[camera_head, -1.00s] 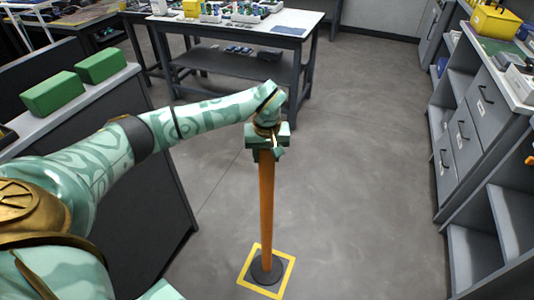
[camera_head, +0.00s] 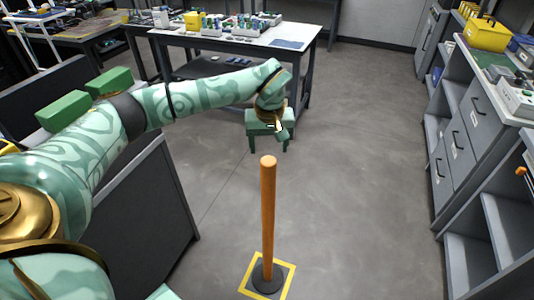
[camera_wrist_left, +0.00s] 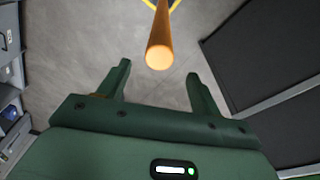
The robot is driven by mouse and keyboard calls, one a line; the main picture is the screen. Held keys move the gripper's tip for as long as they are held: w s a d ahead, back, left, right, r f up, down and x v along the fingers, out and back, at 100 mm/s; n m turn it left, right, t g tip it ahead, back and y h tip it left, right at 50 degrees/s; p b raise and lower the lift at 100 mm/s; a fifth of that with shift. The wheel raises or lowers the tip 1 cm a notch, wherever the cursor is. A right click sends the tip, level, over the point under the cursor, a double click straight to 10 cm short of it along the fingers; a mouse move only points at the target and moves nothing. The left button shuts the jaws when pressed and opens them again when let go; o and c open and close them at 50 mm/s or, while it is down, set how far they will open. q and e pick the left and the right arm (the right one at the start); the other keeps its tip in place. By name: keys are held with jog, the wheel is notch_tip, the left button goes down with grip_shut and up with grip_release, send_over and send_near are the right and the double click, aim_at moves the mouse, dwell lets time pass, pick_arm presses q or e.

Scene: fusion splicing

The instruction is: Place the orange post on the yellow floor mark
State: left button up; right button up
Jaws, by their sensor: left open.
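The orange post (camera_head: 268,215) stands upright on its dark round base (camera_head: 267,278), inside the yellow floor mark (camera_head: 246,287), a square outline on the grey floor. My left gripper (camera_head: 268,148) is open and empty, above and beyond the post's top in the head view, apart from it. In the left wrist view the open fingers of the left gripper (camera_wrist_left: 160,85) point toward the post (camera_wrist_left: 160,45), whose rounded top is just ahead of them and touches neither. A bit of the yellow mark (camera_wrist_left: 172,5) shows at the top edge there. My right gripper is not in view.
A dark-sided counter (camera_head: 150,215) with green boxes (camera_head: 65,112) stands at the left. Grey drawers and shelves (camera_head: 465,145) line the right. A white-topped workbench (camera_head: 285,37) stands at the back. The floor (camera_head: 360,190) right of the post is clear.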

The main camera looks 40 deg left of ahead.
pick_arm(q)
jog(key=shift+r, duration=0.7)
